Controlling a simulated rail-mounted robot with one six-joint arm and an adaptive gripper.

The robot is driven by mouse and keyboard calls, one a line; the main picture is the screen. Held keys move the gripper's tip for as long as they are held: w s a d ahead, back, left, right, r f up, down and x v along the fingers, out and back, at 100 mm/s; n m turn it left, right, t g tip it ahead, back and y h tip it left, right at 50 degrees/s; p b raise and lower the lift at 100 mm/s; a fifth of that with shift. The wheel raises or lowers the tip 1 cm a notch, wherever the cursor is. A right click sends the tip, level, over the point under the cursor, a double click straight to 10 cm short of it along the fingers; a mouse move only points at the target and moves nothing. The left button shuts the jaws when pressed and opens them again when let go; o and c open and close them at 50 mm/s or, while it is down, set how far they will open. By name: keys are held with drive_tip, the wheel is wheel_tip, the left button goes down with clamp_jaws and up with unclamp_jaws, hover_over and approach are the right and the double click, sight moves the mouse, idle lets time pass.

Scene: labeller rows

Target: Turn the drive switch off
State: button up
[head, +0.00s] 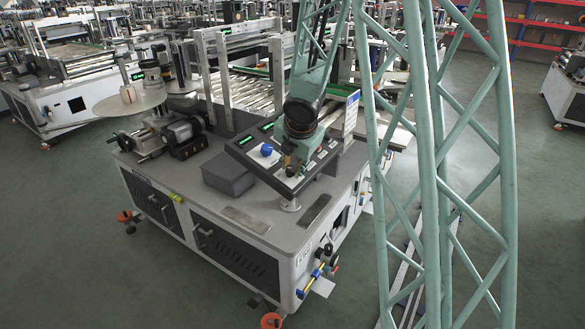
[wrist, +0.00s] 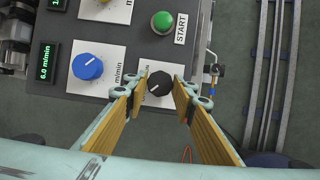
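A black rotary knob with a white pointer line (wrist: 160,83) sits on a white plate on the control panel (head: 243,142). It looks like the drive switch, but no label for it can be read. In the wrist view my gripper (wrist: 158,93) is open, its two tan-padded fingers on either side of the knob with gaps visible. Whether the tips are level with the knob or above it, I cannot tell. In the head view my gripper (head: 290,167) is low over the panel's right part and hides the knob.
A blue knob (wrist: 87,66) marked m/min is left of the black knob, beside a green display (wrist: 47,62) reading 6.0 m/min. A green button (wrist: 162,22) labelled START is above it.

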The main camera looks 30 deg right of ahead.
drive_tip(key=o, duration=0.4)
drive_tip(key=shift+r+m+g+p, duration=0.15)
drive_tip(key=shift+m+g+p, duration=0.15)
drive_tip(key=shift+m+p, duration=0.9)
drive_tip(key=shift+w+m+g+p, duration=0.1)
drive_tip(key=shift+m+g+p, duration=0.3)
drive_tip(key=shift+m+p, duration=1.05)
drive_tip(key=shift+p, duration=0.7)
drive_tip(key=shift+w+m+g+p, duration=0.1)
drive_tip(key=shift+m+g+p, duration=0.4)
drive_tip(key=shift+m+p, duration=0.7)
